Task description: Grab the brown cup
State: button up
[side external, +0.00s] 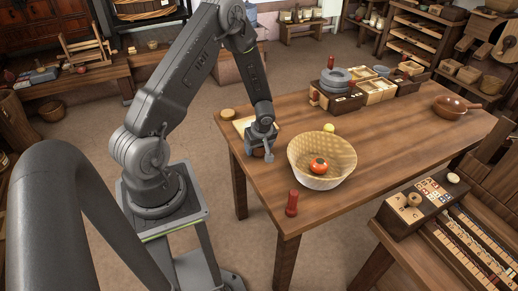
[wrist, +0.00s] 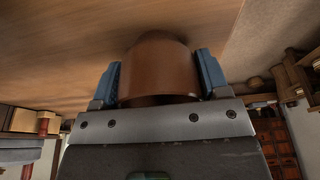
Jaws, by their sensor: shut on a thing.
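The brown cup (wrist: 158,68) fills the space between the two blue finger pads in the wrist view. My gripper (wrist: 160,78) is shut on it, one pad on each side. In the side external view my gripper (side external: 262,148) is low over the table's near left part, left of the basket. Only a small dark brown part of the cup (side external: 259,152) shows there, mostly hidden by the gripper. I cannot tell whether the cup touches the table.
A woven basket (side external: 304,149) with a red-orange fruit (side external: 318,167) stands right of my gripper. A red peg-like piece (side external: 292,203) stands near the table's front edge. A yellow-green ball (side external: 328,128) lies behind the basket. Grey stacked dishes (side external: 335,79) and boxes are at the back.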

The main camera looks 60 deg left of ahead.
jog(key=shift+c, duration=1.2)
jog(key=shift+r, duration=0.1)
